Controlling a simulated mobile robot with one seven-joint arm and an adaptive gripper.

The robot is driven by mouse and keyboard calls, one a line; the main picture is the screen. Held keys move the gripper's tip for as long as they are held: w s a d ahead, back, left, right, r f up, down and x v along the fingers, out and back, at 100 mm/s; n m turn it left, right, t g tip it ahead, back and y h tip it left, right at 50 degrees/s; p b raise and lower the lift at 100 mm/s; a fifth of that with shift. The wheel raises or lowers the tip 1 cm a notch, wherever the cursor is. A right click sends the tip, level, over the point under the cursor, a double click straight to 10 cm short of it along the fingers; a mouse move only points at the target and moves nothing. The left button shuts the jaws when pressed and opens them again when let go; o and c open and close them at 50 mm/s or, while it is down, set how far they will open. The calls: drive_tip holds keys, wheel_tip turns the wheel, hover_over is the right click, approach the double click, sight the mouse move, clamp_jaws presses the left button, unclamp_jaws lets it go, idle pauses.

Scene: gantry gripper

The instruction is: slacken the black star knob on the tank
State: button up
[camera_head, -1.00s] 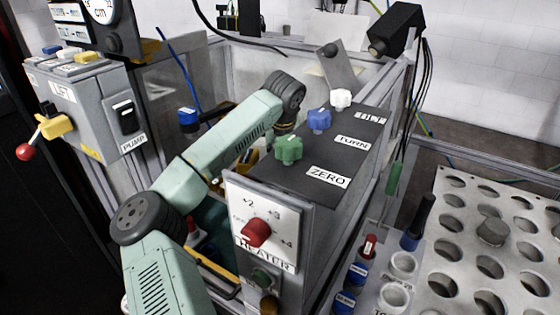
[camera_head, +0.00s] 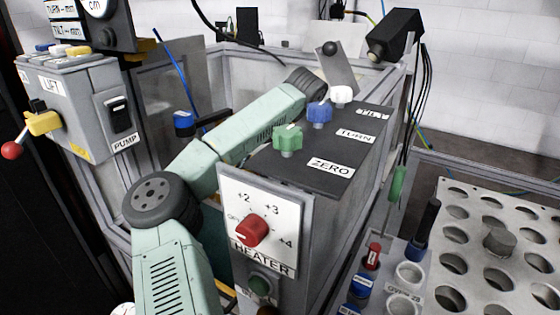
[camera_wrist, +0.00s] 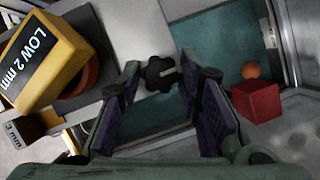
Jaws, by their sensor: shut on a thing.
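My gripper and the black knob are hidden there behind my arm and the control box.
A yellow block marked LOW 2 mm (camera_wrist: 42,62) is close on the left, a red block (camera_wrist: 257,101) on the right. In the head view, the control box (camera_head: 300,182) with green, blue and white knobs and the red heater dial (camera_head: 251,229) stand beside my arm.

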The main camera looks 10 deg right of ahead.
idle(0.3)
drive_tip(key=o, duration=1.1)
